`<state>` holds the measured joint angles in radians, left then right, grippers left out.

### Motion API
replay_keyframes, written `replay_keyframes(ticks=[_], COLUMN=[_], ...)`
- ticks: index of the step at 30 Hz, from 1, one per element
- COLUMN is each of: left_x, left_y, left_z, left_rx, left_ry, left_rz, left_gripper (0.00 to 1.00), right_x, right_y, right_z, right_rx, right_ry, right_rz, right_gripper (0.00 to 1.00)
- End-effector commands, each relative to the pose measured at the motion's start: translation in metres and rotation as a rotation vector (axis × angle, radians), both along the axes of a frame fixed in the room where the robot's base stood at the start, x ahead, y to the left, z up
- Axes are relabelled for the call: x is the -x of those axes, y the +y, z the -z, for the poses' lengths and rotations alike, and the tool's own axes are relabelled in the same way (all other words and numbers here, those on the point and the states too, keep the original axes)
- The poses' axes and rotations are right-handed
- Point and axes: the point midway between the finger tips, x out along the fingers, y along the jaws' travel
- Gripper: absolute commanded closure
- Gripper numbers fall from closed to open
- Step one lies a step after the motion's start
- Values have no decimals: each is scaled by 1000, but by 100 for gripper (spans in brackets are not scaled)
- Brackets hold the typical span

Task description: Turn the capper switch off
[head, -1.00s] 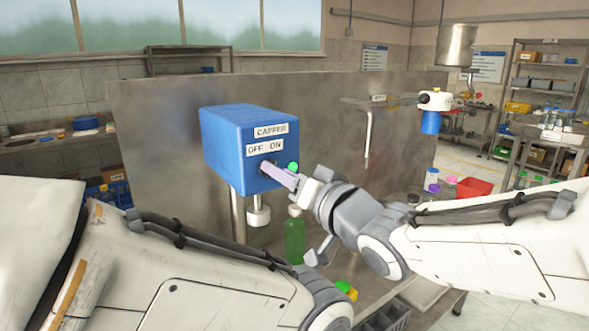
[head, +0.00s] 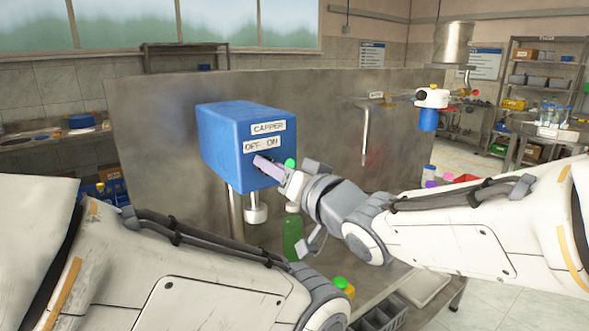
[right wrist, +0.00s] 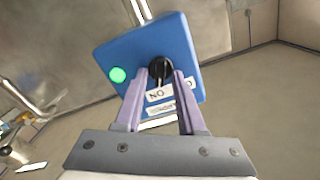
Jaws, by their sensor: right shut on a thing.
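The capper (head: 225,135) is a blue box labelled CAPPER, with OFF on the left and ON on the right of its front. Its black switch knob shows in the right wrist view (right wrist: 160,67), between my purple fingers. My right gripper (head: 264,164) is shut on this knob. In the head view the fingers hide the knob, and their tips sit just under the OFF and ON labels. A green lamp (right wrist: 117,74) on the capper's front is bright; it also shows in the head view (head: 290,163). My left gripper is out of view.
A green bottle (head: 293,238) stands under the capper, next to my right wrist. A steel panel (head: 150,130) rises behind the capper. A white and blue device (head: 430,108) is to the right. Yellow and green caps (head: 343,286) and a grey tray (head: 385,315) lie low in front.

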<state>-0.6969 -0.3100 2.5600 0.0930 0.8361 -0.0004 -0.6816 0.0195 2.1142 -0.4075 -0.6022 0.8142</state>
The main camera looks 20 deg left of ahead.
Motion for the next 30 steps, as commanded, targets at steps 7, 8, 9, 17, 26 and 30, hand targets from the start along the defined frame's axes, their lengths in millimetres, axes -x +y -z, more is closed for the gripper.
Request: replay_keyframes(ticks=[7, 8, 9, 17, 26, 30], left_x=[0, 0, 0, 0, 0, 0], left_y=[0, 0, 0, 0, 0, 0], left_z=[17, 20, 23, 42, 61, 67], left_rx=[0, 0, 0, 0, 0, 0], left_ry=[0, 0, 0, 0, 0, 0], left_rz=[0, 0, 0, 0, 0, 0], left_gripper=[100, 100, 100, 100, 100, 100], right_x=[1, 1, 1, 2, 3, 3], right_y=[0, 0, 1, 1, 2, 2], right_z=[3, 3, 3, 3, 2, 2], right_rx=[96, 112, 134, 287, 450, 512], right_ry=[-126, -147, -176, -370, -580, -658], right_rz=[1, 1, 0, 1, 1, 0], right_gripper=[100, 100, 100, 100, 100, 100])
